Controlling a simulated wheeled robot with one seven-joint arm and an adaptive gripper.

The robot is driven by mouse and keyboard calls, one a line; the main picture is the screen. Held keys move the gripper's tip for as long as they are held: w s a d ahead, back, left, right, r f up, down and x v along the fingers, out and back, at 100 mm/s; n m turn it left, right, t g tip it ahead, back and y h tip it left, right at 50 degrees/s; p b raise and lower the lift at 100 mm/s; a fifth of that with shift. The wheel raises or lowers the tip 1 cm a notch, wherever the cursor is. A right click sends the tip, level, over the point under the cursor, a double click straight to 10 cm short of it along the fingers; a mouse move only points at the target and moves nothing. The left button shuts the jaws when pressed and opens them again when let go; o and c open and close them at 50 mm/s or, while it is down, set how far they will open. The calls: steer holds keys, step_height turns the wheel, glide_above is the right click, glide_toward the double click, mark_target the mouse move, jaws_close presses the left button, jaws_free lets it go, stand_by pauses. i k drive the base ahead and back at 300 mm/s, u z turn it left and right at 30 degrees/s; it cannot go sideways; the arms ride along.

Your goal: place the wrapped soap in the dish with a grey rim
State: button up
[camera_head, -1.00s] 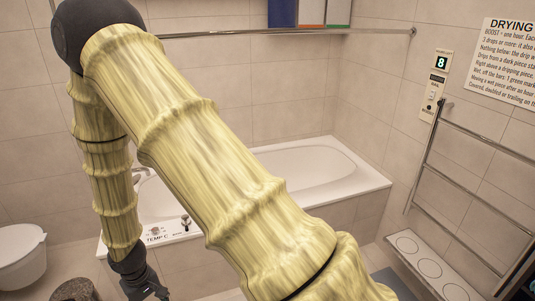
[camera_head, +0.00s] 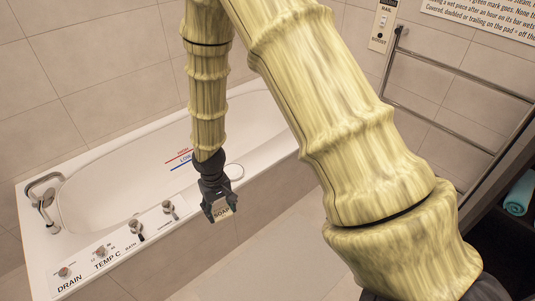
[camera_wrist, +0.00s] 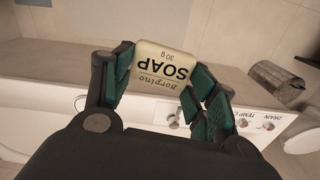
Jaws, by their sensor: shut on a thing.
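The wrapped soap (camera_head: 223,211) is a cream block with dark lettering. In the wrist view it (camera_wrist: 164,70) reads "Borpino SOAP 30 g". My gripper (camera_head: 219,207) is shut on it, with the green-padded fingers (camera_wrist: 160,76) at its two sides. The gripper hangs in front of the bath's near edge, pointing down.
The white bath (camera_head: 40,260) has a tap (camera_head: 43,191) at left and several knobs (camera_head: 136,229) on the near ledge. A towel rail (camera_head: 435,122) stands at right, with a teal rolled towel (camera_head: 519,193) in a dark shelf. The floor (camera_head: 270,245) before the bath is clear.

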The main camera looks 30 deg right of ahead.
mark_target(232, 172)
steer(key=z, duration=0.3)
steer(key=i, duration=1.05)
steer(key=z, duration=0.1)
